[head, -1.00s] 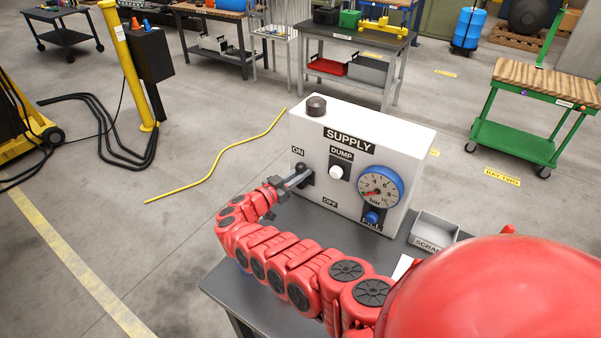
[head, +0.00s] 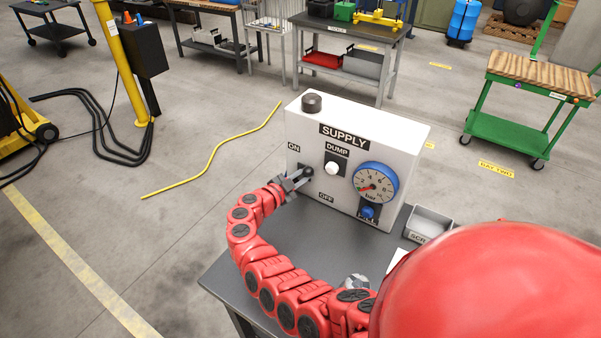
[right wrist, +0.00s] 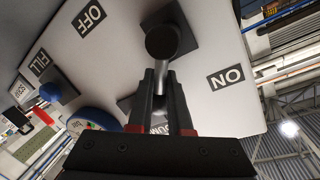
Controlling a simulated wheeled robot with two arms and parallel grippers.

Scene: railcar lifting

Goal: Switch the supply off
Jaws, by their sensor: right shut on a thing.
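The white supply box (head: 400,150) stands on a dark table, with a lever (head: 306,172) on its front face between the ON label (head: 294,147) and the OFF label (head: 326,198). My right gripper (head: 297,179) is shut on the lever. In the right wrist view my two right fingers (right wrist: 162,98) close on the silver lever stem, below its round black knob (right wrist: 162,42). A dark plate (right wrist: 185,35) shows behind the knob. The lever's exact angle is hard to tell. My left gripper is not in view.
The box front also carries a white DUMP button (head: 332,169), a blue-rimmed gauge (head: 376,185) and a blue FILL knob (head: 368,212). A black cap (head: 312,102) sits on top. A grey scrap tray (head: 430,222) stands at right.

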